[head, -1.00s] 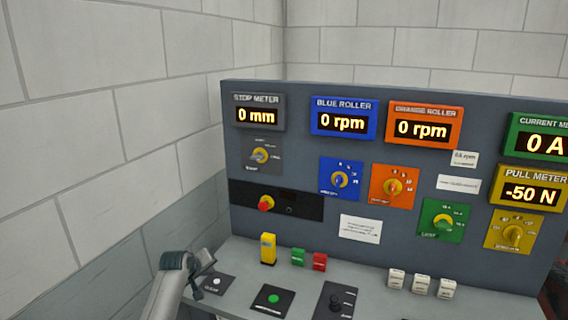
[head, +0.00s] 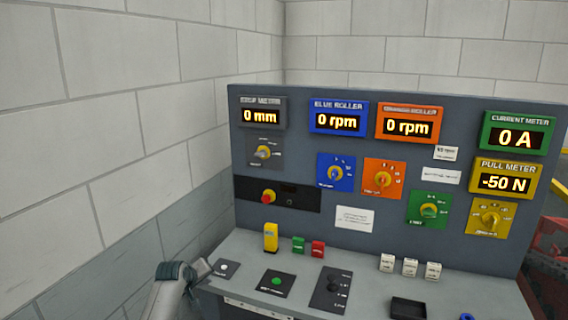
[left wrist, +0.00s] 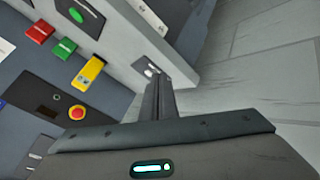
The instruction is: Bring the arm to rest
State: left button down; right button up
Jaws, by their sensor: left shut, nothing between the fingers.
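My left arm comes in at the lower left of the head view. Its gripper (head: 201,269) is shut and empty, beside the small black plate with a white button (head: 224,268) at the desk's left end. In the left wrist view the closed fingers (left wrist: 158,88) point toward that white-button plate (left wrist: 151,69); whether they touch it I cannot tell. My right gripper is in neither view.
The grey control desk (head: 245,245) carries a yellow block (head: 270,237), a green button plate (head: 277,283) and a black tray (head: 408,308). The upright panel (head: 290,150) has dials and lit meters. A block wall (head: 120,130) stands at left.

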pick_arm(q)
jog(key=s+f+m+g+b, duration=0.1)
jog(key=s+f, duration=0.5)
jog(key=f, duration=0.6)
jog(key=s+f+m+g+b, duration=0.1)
jog(key=s+f, duration=0.5)
jog(key=f, duration=0.6)
jog(key=s+f+m+g+y+b, duration=0.1)
jog(key=s+f+m+g+b, duration=0.1)
jog(key=s+f, duration=1.7)
jog(key=s+f+m+g+b, duration=0.1)
jog(key=s+f, duration=0.5)
jog(key=s, duration=1)
jog(key=s+f+m+g+b, duration=0.1)
jog(key=s+f, duration=0.6)
jog(key=s, duration=1)
jog(key=s+f+m+g+b, duration=0.1)
jog(key=s+f, duration=0.5)
jog(key=s, duration=1)
jog(key=m+g, duration=0.1)
jog(key=m, duration=0.1)
jog(key=shift+s+d+f+m, duration=0.15)
jog(key=shift+s+f+m, duration=0.1)
jog(key=shift+f+m, duration=0.1)
jog(key=shift+w, duration=0.1)
